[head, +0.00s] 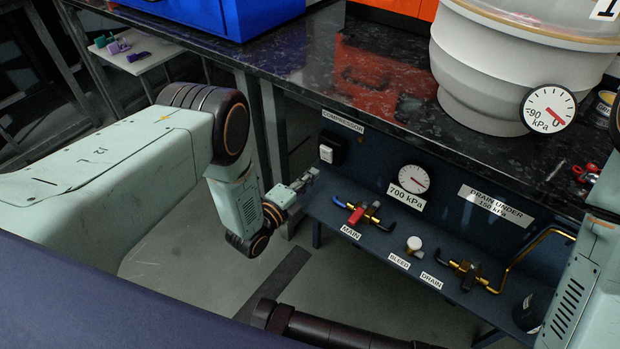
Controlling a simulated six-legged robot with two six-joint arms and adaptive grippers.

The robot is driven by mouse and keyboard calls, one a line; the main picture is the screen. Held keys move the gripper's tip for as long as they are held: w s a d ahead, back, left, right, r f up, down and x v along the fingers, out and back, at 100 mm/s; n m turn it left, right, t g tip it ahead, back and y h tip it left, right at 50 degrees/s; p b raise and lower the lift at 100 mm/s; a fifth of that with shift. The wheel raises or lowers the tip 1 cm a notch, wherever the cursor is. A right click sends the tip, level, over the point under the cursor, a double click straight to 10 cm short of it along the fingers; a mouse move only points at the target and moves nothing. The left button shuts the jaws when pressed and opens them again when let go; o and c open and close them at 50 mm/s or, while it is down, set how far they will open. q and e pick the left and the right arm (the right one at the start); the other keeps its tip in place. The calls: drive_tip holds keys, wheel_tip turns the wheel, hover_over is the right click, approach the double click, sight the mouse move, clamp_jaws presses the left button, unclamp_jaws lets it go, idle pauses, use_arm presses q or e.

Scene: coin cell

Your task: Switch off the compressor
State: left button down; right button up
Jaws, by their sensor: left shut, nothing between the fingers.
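The compressor switch (327,153) is a white rocker on a dark box, fixed to the blue panel under the COMPRESSOR label (343,121). Which way the rocker is pressed is too small to tell. My left gripper (305,180) is shut and empty, just below and left of the switch, with a small apparent gap between its fingertips and the box. My right arm shows at the right edge, but its gripper is out of view.
Right of the switch are a 700 kPa gauge (413,179), a red-handled MAIN valve (356,214), a white BLEED knob (414,243) and a DRAIN valve (467,271) with brass pipe. The dark worktop (330,60) overhangs the panel, carrying a grey vessel (500,75).

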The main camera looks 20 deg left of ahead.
use_arm(q)
drive_tip(key=f+p+v, duration=0.2)
drive_tip(key=p+v, duration=0.1)
drive_tip(key=v, duration=0.7)
drive_tip(key=shift+a+f, duration=0.1)
drive_tip(key=shift+f, duration=0.1)
